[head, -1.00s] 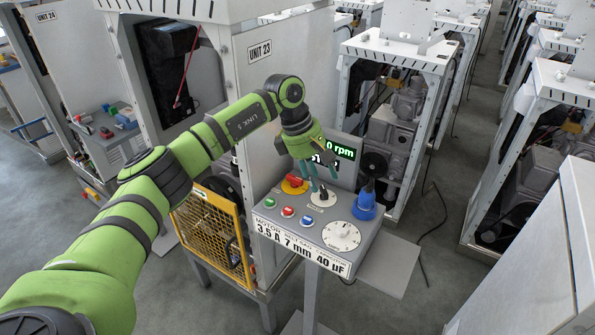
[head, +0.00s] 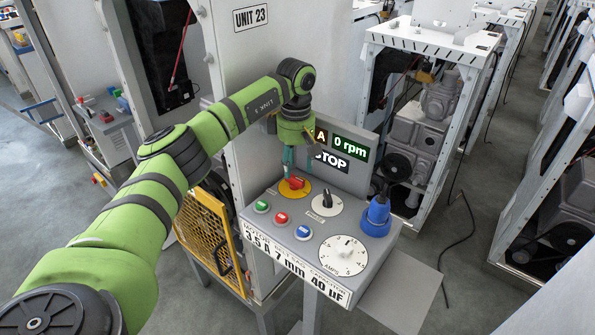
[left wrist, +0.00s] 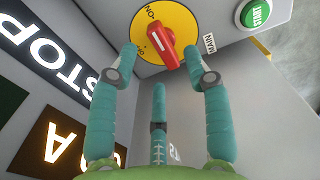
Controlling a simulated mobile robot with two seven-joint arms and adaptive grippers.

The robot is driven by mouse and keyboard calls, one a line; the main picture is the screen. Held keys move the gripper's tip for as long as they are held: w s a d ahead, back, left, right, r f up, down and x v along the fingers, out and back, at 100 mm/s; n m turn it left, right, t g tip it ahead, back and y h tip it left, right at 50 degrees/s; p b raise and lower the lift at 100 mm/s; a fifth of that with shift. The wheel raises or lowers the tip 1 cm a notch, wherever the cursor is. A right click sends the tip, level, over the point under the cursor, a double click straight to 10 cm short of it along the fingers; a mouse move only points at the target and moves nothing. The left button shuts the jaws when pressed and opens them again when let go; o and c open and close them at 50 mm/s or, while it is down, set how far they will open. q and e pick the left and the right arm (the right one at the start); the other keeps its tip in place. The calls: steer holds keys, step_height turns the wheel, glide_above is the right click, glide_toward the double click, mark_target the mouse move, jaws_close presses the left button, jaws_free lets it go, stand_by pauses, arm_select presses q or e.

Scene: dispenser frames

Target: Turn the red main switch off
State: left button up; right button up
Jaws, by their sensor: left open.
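The red main switch (head: 295,183) is a red handle on a round yellow plate on the sloping grey control panel. In the left wrist view the red handle (left wrist: 166,44) stands on the yellow plate (left wrist: 182,22), with ON lettering beside it and a MAIN label to the right. I cannot tell for certain which mark the handle points to. My left gripper (head: 289,160) is above and just behind the switch, pointing down at it. Its teal fingers (left wrist: 164,58) are open, one on each side of the handle, with a third finger behind. No clear contact shows. My right gripper is not in view.
A display (head: 350,147) reading 0 rpm and STOP stands behind. A yellow guard (head: 208,240) is at lower left.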

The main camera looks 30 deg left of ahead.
mark_target(296, 176)
arm_select(q)
steer(key=f, duration=0.1)
steer(key=f+p, duration=0.1)
steer(key=f, duration=0.1)
steer(key=shift+s, duration=0.2)
steer(key=shift+w+f, duration=0.1)
steer(key=shift+f, duration=0.15)
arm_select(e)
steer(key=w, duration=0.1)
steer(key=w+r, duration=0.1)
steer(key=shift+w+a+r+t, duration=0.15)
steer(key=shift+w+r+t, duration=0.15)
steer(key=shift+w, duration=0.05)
arm_select(q)
jaws_close()
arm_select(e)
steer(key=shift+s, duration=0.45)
